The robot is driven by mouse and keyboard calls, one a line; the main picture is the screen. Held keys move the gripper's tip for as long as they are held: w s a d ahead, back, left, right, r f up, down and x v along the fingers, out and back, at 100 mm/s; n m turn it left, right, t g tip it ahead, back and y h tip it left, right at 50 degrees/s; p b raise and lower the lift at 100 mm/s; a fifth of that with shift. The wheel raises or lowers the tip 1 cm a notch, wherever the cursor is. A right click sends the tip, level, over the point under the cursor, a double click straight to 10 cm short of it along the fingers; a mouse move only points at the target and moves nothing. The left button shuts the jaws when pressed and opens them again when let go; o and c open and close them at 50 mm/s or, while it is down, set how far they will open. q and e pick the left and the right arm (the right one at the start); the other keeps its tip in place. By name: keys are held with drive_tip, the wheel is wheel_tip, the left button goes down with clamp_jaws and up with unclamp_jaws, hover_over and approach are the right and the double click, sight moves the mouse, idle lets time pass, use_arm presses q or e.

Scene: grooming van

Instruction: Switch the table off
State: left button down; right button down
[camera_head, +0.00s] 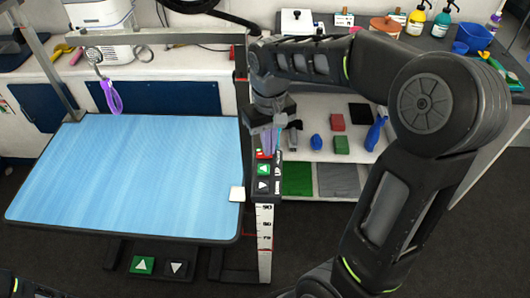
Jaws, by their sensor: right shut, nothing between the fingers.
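The grooming table (120,180) has a light blue top with a dark rim. At its right edge stands a control post with a panel (276,184), which has a green up-arrow button (263,169) and a dark down-arrow button (263,184). A small red switch (262,155) sits at the top of the panel. My right gripper (269,147) is shut and empty, pointing down at the panel's top, right by the red switch. It partly hides that area, and I cannot tell whether it touches the switch. My left gripper is out of view; only a bit of arm shows at bottom left.
A height scale (264,235) runs down the post. A white tag (237,194) sits at the table's right edge. Foot pedals (143,265) lie below the table. A purple loop (110,97) hangs over it. Shelves (300,160) with small items stand behind my right arm.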

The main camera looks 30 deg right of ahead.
drive_tip(key=shift+f, duration=0.15)
wheel_tip(320, 180, up, 7)
drive_tip(key=p, duration=0.5)
drive_tip(key=shift+p, duration=0.35)
idle(0.6)
